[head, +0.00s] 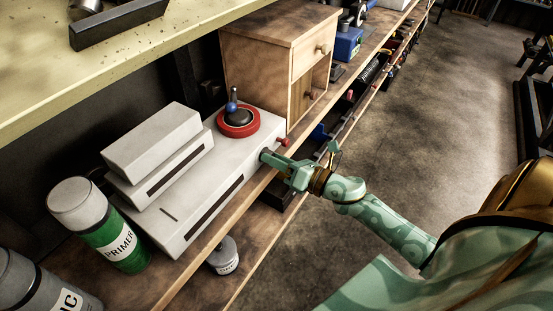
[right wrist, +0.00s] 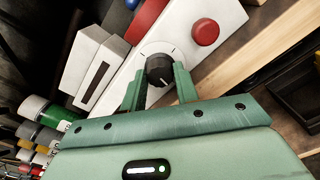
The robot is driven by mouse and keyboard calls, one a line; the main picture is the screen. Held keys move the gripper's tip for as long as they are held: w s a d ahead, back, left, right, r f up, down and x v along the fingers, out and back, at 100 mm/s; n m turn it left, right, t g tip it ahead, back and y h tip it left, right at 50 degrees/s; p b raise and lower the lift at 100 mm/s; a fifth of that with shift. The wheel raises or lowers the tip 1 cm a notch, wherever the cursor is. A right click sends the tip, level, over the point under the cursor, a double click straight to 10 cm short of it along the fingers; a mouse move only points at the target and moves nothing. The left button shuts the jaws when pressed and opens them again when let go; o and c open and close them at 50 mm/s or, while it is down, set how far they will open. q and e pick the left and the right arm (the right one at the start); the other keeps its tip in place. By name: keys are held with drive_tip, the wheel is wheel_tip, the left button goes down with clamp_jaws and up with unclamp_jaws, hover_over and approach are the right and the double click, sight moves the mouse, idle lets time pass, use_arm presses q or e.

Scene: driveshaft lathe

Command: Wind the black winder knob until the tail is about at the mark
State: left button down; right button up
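The black winder knob (right wrist: 160,69) has a pale pointer line and sits on a round white dial with thin marks on the white machine's front face. My right gripper (head: 266,157) is at the end of that face; in the right wrist view its two fingers (right wrist: 160,82) stand on either side of the knob, their tips against its sides. In the head view the gripper hides the knob. I cannot make out the tail or its mark. My left gripper is not in view.
A red button (head: 283,141) sits close beside the gripper. The white machine (head: 225,155) carries a red disc (head: 238,122) with a blue-tipped lever. A wooden cabinet (head: 270,60) stands behind it. A primer can (head: 100,225) and a small grey pot (head: 223,255) stand nearby.

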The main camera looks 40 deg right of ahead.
drive_tip(key=shift+r+m+p, duration=0.1)
drive_tip(key=shift+m+p, duration=0.2)
drive_tip(key=shift+m, duration=0.1)
drive_tip(key=shift+f+m+p, duration=0.2)
drive_tip(key=shift+m+p, duration=5.15)
drive_tip(key=shift+m, duration=5.05)
drive_tip(key=o, duration=1)
drive_tip(key=shift+c, duration=0.2)
